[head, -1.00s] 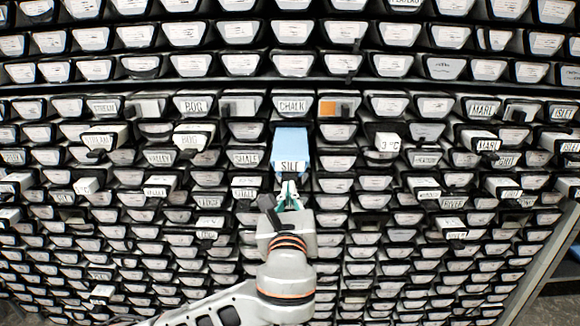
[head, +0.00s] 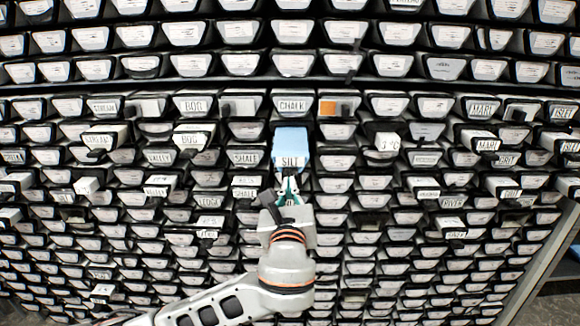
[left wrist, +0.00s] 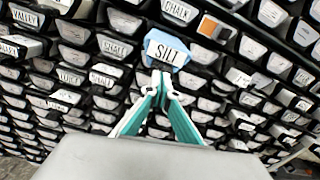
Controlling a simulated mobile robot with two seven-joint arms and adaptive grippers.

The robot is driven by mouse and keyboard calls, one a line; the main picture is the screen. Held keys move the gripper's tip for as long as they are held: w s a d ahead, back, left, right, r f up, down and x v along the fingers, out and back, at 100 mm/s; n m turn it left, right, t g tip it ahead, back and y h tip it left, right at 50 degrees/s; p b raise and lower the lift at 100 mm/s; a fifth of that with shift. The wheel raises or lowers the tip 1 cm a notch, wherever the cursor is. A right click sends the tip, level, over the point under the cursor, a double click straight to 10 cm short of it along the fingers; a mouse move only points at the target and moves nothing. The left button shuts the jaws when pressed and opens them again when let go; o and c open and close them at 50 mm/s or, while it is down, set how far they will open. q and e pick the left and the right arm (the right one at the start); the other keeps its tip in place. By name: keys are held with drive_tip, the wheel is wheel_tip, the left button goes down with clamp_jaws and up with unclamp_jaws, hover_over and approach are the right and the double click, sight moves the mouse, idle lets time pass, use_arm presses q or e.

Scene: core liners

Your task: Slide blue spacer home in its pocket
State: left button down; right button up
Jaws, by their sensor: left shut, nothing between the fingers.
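The blue spacer (head: 291,138), its white front label reading SILT, sticks out of its pocket in the rack, below the CHALK liner (head: 292,104). It also shows in the left wrist view (left wrist: 181,40), top centre. My left gripper (head: 289,178) is shut and empty, with its fingertips at the lower edge of the spacer's front. In the left wrist view the closed tips (left wrist: 160,75) meet just under the label and seem to touch the spacer. The pocket's inside is hidden by the spacer. My right gripper is not in view.
Rows of white-fronted liners in black pockets fill the rack on all sides. An orange block (head: 328,107) sits up and right.

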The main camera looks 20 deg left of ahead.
sight(290, 167)
use_arm(q)
drive_tip(key=shift+p+x, duration=0.7)
drive_tip(key=shift+x, duration=4.05)
idle(0.8)
